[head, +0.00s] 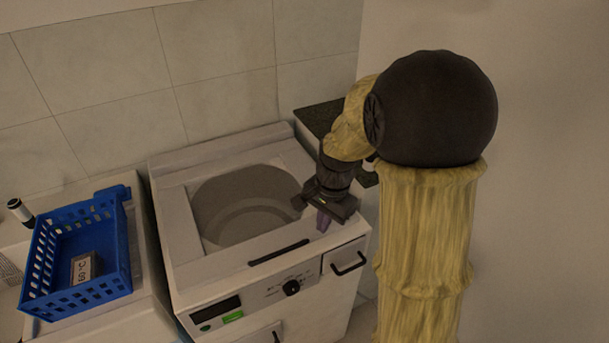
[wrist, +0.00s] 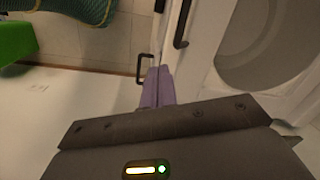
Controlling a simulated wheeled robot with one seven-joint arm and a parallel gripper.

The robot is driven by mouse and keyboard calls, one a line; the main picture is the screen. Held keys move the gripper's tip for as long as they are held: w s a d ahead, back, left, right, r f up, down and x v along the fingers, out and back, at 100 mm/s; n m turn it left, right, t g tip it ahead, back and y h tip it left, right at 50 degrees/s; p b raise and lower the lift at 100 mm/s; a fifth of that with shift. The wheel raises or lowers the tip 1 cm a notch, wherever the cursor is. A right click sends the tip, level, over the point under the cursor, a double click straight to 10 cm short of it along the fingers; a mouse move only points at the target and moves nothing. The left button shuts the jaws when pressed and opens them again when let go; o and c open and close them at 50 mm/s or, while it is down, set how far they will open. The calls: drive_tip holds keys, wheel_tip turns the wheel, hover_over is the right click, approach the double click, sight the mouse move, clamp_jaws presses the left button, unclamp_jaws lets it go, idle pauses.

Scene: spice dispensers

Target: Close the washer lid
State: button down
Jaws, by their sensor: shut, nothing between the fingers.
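The white washer (head: 185,225) stands in the middle of the head view. Its lid lies flat on the top, with a grey rounded window (head: 245,205) and a dark bar handle (head: 278,252) at the front. No raised lid shows; I cannot tell whether a small gap is left. In the wrist view the window (wrist: 265,55) and lid handle (wrist: 182,25) are at the upper right. My gripper (head: 323,222) points down over the washer's front right corner. Its purple fingers (wrist: 158,88) are together and empty. I cannot tell whether they touch the washer.
The washer front has a knob (head: 291,287) and a drawer handle (head: 349,264) at the right. A blue basket (head: 118,262) holding a small labelled block (head: 83,268) stands on the white unit to the left. A dark-topped unit (head: 318,115) is behind my arm. Walls close the back and right.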

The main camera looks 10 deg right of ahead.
drive_tip(key=w+r+m+p, duration=0.2)
drive_tip(key=r+p, duration=0.6)
drive_tip(key=w+a+r+m+g+y+p, duration=0.1)
drive_tip(key=w+r+m+p, duration=0.1)
drive_tip(key=r+p, duration=0.5)
wheel_tip(320, 180, up, 2)
drive_tip(key=shift+w+r+m+p, duration=0.15)
drive_tip(key=shift+w+m+p, duration=0.2)
drive_tip(key=shift+m+p, duration=0.05)
drive_tip(key=shift+a, duration=0.1)
wheel_tip(320, 180, down, 14)
drive_tip(key=a+p, duration=0.2)
drive_tip(key=p, duration=0.2)
drive_tip(key=shift+s+a, duration=0.25)
drive_tip(key=shift+s, duration=0.15)
